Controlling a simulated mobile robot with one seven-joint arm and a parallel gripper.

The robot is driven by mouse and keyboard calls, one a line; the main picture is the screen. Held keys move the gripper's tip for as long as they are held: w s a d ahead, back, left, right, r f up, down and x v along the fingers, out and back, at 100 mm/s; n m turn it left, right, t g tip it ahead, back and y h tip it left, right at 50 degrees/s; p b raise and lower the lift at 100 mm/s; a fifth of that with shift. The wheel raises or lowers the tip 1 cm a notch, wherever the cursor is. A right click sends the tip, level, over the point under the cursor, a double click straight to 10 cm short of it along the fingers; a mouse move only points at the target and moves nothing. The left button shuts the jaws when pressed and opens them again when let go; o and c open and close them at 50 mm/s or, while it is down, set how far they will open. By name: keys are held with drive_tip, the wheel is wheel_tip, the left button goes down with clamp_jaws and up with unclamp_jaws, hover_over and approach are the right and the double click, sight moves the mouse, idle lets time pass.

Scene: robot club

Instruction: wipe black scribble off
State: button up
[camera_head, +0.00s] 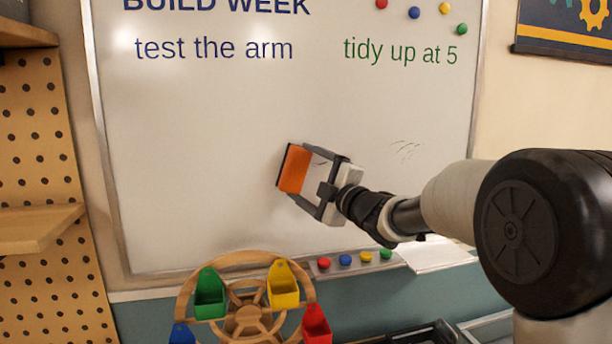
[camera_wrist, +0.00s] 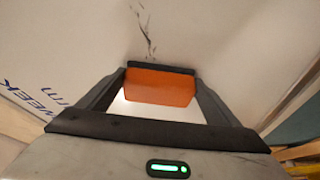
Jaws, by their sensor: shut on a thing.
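The whiteboard (camera_head: 200,130) fills the middle of the head view. My gripper (camera_head: 303,183) is shut on an orange eraser (camera_head: 294,169) with a dark pad edge, held at the board's middle; whether the pad touches the board I cannot tell. In the wrist view the eraser (camera_wrist: 160,85) sits between the fingers of my gripper (camera_wrist: 160,90). In the wrist view black scribble strokes (camera_wrist: 148,35) lie just beyond the eraser's dark edge.
Blue and green writing (camera_head: 214,47) stands along the board's top, with coloured magnets (camera_head: 414,12) at upper right. The tray below holds several coloured magnets (camera_head: 345,260). A wooden wheel with coloured bins (camera_head: 248,300) stands in front, below the gripper. A pegboard shelf (camera_head: 38,228) is at left.

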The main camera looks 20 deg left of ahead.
drive_tip(key=shift+w+d, duration=0.1)
drive_tip(key=shift+w+d, duration=2.95)
drive_tip(key=shift+d, duration=1.8)
drive_tip(key=shift+s+a+f+b, duration=0.1)
drive_tip(key=shift+s+a+b, duration=0.85)
drive_tip(key=shift+a, duration=0.55)
drive_tip(key=shift+s+a+r+b, duration=0.1)
drive_tip(key=shift+s+a+b, duration=0.8)
drive_tip(key=shift+a, duration=0.6)
drive_tip(key=shift+s+a+f+b, duration=0.1)
drive_tip(key=shift+s+a+b, duration=0.8)
drive_tip(key=shift+a, duration=0.6)
drive_tip(key=shift+s+a, duration=0.3)
drive_tip(key=shift+a, duration=0.1)
drive_tip(key=shift+s+d, duration=0.1)
drive_tip(key=shift+s+d+b, duration=0.15)
drive_tip(key=shift+s+b, duration=0.1)
drive_tip(key=shift+b, duration=0.25)
drive_tip(key=shift+s+d+b, duration=0.35)
drive_tip(key=shift+s+d, duration=0.1)
drive_tip(key=shift+s, duration=0.25)
drive_tip(key=shift+s+d+b, duration=0.35)
drive_tip(key=shift+s+d, duration=0.1)
drive_tip(key=shift+s, duration=0.3)
drive_tip(key=shift+s+d+b, duration=0.35)
drive_tip(key=shift+s+d, duration=0.1)
drive_tip(key=shift+s, duration=0.25)
